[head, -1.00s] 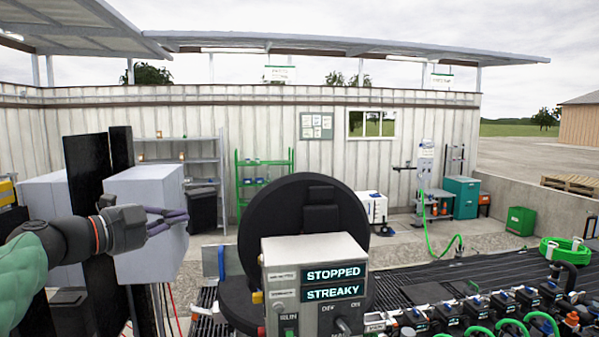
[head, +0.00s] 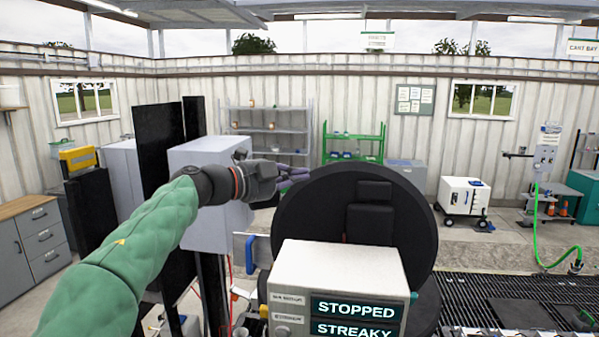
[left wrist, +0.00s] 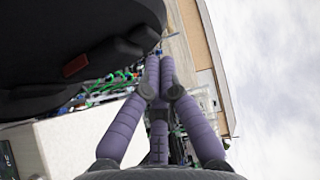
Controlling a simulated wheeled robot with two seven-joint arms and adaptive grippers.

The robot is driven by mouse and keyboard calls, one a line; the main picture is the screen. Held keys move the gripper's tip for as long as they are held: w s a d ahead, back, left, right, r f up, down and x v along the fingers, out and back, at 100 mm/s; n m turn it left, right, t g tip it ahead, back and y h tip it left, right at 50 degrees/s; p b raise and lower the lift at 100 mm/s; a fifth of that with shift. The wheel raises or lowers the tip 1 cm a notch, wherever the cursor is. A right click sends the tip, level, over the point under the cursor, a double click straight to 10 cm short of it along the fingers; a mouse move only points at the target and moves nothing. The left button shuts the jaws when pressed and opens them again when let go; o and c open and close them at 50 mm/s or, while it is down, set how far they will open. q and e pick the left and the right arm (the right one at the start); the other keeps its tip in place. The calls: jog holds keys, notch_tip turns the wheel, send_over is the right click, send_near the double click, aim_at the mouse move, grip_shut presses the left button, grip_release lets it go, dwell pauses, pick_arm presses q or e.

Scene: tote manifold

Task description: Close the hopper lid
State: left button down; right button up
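The hopper lid is the large black round disc (head: 335,215) standing raised behind the control box in the head view. It has a black raised block on its face. My left gripper (head: 302,174), with purple fingers, is at the lid's upper left edge; I cannot tell whether it touches. In the left wrist view the fingertips (left wrist: 160,68) lie together with nothing seen between them. A large dark body with a red patch, apparently the lid (left wrist: 90,25), fills the upper left there. My right gripper is not in view.
The pale control box (head: 335,262), reading STOPPED and STREAKY, stands in front of the lid. A grey cabinet (head: 215,215) and black uprights (head: 160,150) stand left, behind my arm. A dark grating (head: 510,300) is at right.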

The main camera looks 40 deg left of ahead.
pick_arm(q)
jog(key=p, duration=0.1)
send_near(339, 168)
jog(key=w+d, duration=0.1)
jog(key=d, duration=0.3)
jog(key=w+a, duration=0.1)
jog(key=w+a+p, duration=0.1)
jog(key=w, duration=0.1)
jog(key=shift+w+f, duration=0.1)
jog(key=shift+f, duration=0.05)
jog(key=shift+w+a+f+p, duration=0.2)
jog(key=shift+w+a+p, duration=0.15)
jog(key=shift+w, duration=0.3)
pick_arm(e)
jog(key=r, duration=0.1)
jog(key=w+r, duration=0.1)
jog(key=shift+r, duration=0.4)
pick_arm(q)
jog(key=shift+s+r, duration=0.1)
jog(key=shift+s, duration=0.15)
